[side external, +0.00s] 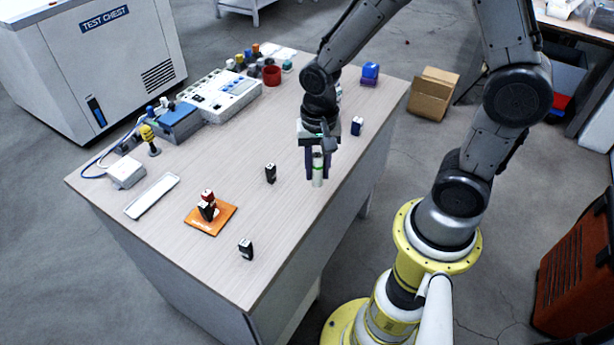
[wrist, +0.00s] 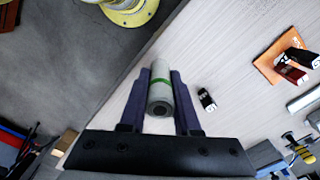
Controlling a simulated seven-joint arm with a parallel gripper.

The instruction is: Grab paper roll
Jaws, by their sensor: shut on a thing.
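The paper roll (side external: 318,170) is a small pale cylinder with a green band. It stands between the fingers of my gripper (side external: 318,178), near the right edge of the table. In the wrist view the roll (wrist: 161,92) lies between the two dark fingers of my gripper (wrist: 160,85), which are shut on it. Its end with a dark hole faces the wrist camera. I cannot tell whether the roll touches the table or is slightly above it.
A small black item (side external: 270,173) stands left of my gripper. An orange pad (side external: 222,222) holds red and black items. Another black item (side external: 246,249) stands near the front, and a blue one (side external: 356,126) behind my gripper. A white tray (side external: 152,196) lies at left.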

